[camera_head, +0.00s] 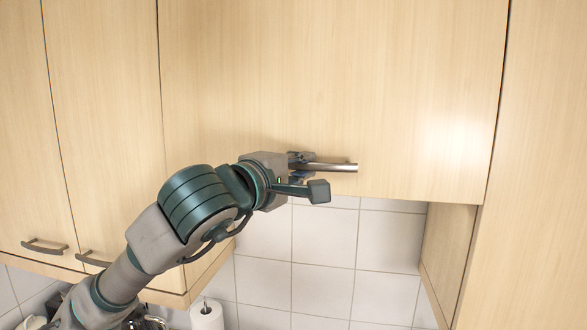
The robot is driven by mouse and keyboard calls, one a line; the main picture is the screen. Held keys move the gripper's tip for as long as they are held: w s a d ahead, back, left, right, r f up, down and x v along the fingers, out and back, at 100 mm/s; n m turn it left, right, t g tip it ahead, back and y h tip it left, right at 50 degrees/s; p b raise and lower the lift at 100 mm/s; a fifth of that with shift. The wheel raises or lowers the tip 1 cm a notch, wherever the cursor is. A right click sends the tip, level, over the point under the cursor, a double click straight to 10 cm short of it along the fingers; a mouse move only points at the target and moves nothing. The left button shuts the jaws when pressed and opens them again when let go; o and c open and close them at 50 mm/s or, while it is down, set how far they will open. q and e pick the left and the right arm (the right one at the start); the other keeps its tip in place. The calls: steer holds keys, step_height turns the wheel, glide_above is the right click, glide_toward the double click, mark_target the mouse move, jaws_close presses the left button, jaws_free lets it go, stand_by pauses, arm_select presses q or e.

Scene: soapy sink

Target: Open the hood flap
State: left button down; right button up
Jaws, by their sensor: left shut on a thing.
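The hood flap (400,85) is a wide light-wood panel in the upper middle of the head view. Its lower edge lies flush with the cabinet beside it, so it looks closed. A metal bar handle (338,167) sits near its lower edge. My left gripper (305,171) is shut on the handle at its left part, and the handle's right end sticks out past the fingers. The fingers and the wrist hide the rest of the handle. My right gripper is not in view.
Wooden cabinets with bar handles (45,247) hang at the left. A tall wood panel (530,180) stands at the right. White wall tiles (325,238) show below the flap. A paper roll (207,314) stands at the bottom.

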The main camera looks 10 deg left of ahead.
arm_select(q)
steer(key=shift+s+d+f, duration=0.25)
steer(key=shift+s+d, duration=0.25)
steer(key=shift+s, duration=0.1)
steer(key=s+r+p, duration=0.3)
steer(key=s+r, duration=0.4)
steer(key=s, duration=0.4)
steer(key=s+r+p, duration=0.2)
steer(key=s+r, duration=0.5)
steer(key=s, duration=0.4)
steer(key=shift+s+a+p, duration=0.4)
steer(key=shift+a, duration=0.05)
